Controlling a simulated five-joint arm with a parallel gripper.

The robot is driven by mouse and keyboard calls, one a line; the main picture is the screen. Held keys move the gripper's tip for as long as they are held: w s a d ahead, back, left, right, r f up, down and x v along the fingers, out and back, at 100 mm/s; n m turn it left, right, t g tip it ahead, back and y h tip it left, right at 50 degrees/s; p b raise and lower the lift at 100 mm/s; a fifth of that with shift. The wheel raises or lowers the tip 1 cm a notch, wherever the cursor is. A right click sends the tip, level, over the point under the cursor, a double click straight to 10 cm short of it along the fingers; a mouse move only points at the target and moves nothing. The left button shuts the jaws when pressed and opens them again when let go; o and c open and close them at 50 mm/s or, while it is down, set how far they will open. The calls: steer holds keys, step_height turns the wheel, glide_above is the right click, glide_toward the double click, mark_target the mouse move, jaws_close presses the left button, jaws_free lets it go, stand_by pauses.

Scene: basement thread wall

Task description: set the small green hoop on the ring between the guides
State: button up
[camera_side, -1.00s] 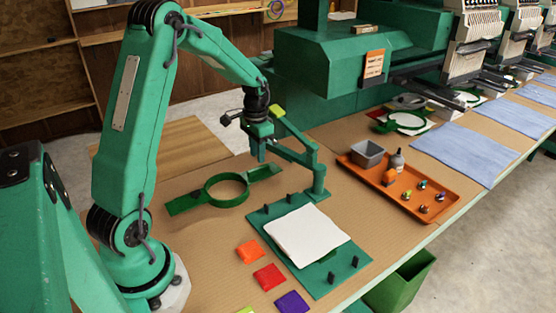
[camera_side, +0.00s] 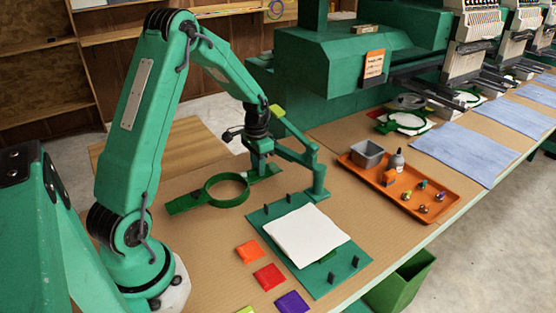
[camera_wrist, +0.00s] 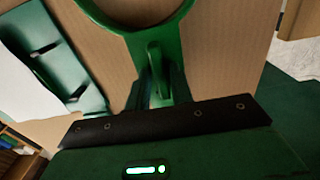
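The small green hoop (camera_side: 229,204) lies flat on the brown work top, with an arm out to the left and a bracket at its right end. In the wrist view its rim (camera_wrist: 140,29) crosses the top edge. My gripper (camera_side: 262,168) points down at the bracket end. In the wrist view a raised green tab (camera_wrist: 155,62) stands just ahead of the gripper. A white cloth (camera_side: 305,236) lies on the green plate (camera_side: 268,212) among black upright guides (camera_side: 292,198). The cloth hides the ring; only a green bit shows at its front edge.
Orange, red and purple squares (camera_side: 268,276) lie left of the plate. An orange tray (camera_side: 432,188) with small items is to the right. Green machine housing (camera_side: 335,55) is behind.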

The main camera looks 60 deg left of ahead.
jaws_close()
steer(key=shift+r, duration=0.15)
steer(key=shift+r, duration=2.4)
